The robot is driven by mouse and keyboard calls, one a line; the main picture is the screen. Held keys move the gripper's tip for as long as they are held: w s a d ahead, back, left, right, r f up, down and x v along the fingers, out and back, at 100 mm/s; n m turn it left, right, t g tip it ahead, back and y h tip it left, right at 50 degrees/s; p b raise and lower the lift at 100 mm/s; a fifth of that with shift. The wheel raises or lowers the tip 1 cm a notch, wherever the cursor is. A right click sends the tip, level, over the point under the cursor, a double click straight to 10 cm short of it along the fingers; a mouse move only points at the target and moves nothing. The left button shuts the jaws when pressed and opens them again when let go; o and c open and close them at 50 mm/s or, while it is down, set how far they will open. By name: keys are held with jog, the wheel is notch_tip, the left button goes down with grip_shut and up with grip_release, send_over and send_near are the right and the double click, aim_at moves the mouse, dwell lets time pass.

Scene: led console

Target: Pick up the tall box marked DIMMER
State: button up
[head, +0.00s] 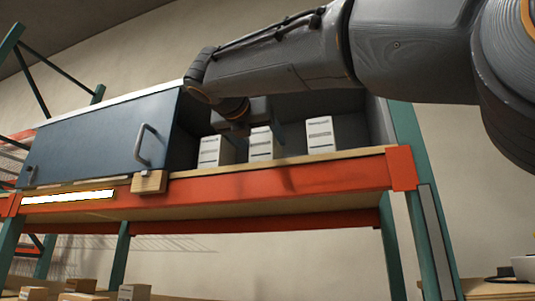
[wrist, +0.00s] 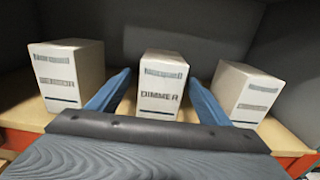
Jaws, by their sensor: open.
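The tall white box marked DIMMER (wrist: 162,88) stands upright on a wooden shelf, in the middle of three similar boxes. In the head view it appears as the middle box (head: 261,147), partly covered by my arm. My gripper (wrist: 159,78) is open, with one blue finger to each side of the DIMMER box in the wrist view.
White boxes stand left (wrist: 72,75) and right (wrist: 245,93) of DIMMER, close to my fingers. The blue sliding door (head: 95,140) covers the cabinet's left part. A small wooden block (head: 149,182) sits at the orange beam (head: 290,180). Grey walls enclose the compartment.

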jog(key=shift+p+x, duration=1.05)
jog(key=shift+x, duration=1.3)
jog(key=shift+d+f, duration=0.1)
jog(key=shift+f, duration=0.05)
jog(key=c, duration=1.3)
jog(key=shift+c, duration=0.3)
